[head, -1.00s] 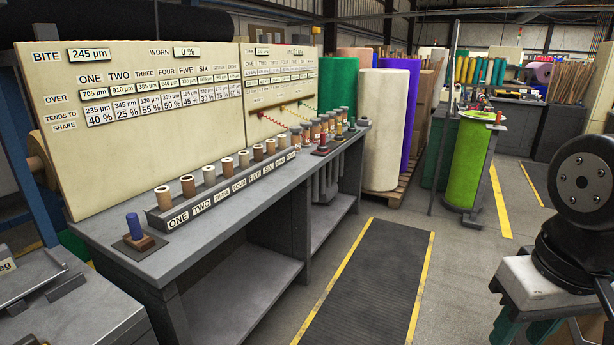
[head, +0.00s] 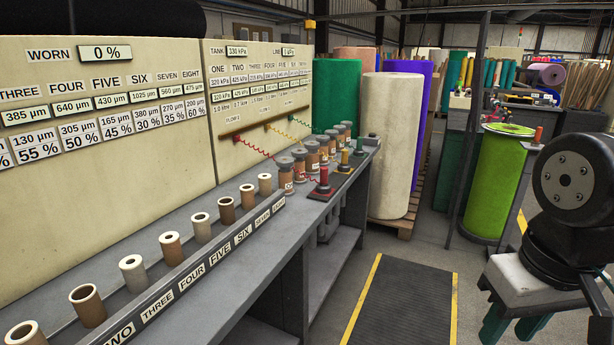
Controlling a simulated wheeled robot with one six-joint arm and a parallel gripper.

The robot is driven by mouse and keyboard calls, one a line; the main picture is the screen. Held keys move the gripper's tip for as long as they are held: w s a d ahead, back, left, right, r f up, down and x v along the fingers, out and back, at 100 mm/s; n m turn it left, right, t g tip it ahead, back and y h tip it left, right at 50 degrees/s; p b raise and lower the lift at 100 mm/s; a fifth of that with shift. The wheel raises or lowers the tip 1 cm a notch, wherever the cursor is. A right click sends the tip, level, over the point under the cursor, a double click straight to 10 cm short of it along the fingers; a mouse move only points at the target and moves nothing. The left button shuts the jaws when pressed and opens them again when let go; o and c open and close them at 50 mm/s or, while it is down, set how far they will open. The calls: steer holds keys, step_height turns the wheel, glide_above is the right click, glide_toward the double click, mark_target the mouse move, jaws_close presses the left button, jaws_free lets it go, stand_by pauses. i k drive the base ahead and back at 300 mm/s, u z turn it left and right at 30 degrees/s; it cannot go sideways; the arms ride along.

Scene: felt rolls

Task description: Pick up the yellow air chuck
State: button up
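The yellow air chuck (head: 345,158) stands upright and small on a dark base near the far right end of the grey bench, just behind the red air chuck (head: 323,180). A yellow coiled hose (head: 289,131) hangs from the panel toward it. My gripper (head: 508,332) is at the lower right, a pale body with two teal fingers pointing down. The fingers are apart with nothing seen between them, and their ends are near the picture's bottom edge. It is well away from the chuck, to the right and nearer to me.
A row of small rolls stands in a numbered rack (head: 190,283) along the bench (head: 270,262). Several capped brown canisters (head: 312,155) stand beside the chucks. A dark floor mat (head: 405,300) lies right of the bench. Tall felt rolls, one cream (head: 389,150), stand beyond it.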

mark_target(343, 167)
steer(key=z, duration=0.5)
steer(key=i, duration=2.85)
steer(key=u, duration=1)
